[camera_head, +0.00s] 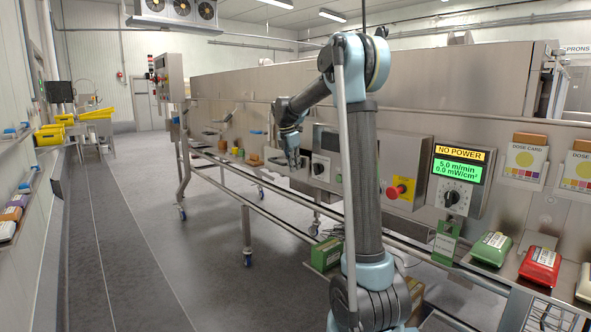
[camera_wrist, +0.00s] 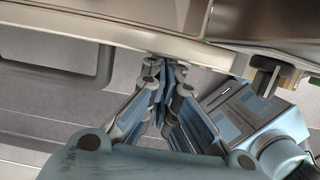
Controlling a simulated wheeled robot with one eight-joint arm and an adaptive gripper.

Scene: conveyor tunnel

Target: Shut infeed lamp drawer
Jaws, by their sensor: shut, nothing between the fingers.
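A pale metal drawer-like part (camera_head: 272,154) stands out from the side of the conveyor tunnel, at mid-picture in the head view. I take it to be the infeed lamp drawer; how far out it stands is hard to tell. My gripper (camera_head: 294,164) points down at it, partly hiding its front. In the wrist view my gripper (camera_wrist: 166,66) is shut and empty, its fingertips close under a long pale metal edge (camera_wrist: 120,32). I cannot tell whether they touch it. A darker metal recess or panel lies beyond that edge.
Right of the gripper are a control box with a dial (camera_head: 319,168), a red stop button on yellow (camera_head: 392,192) and a NO POWER display (camera_head: 459,172). A lower rail (camera_head: 255,180) runs along the tunnel. The floor aisle (camera_head: 150,230) on the left is clear.

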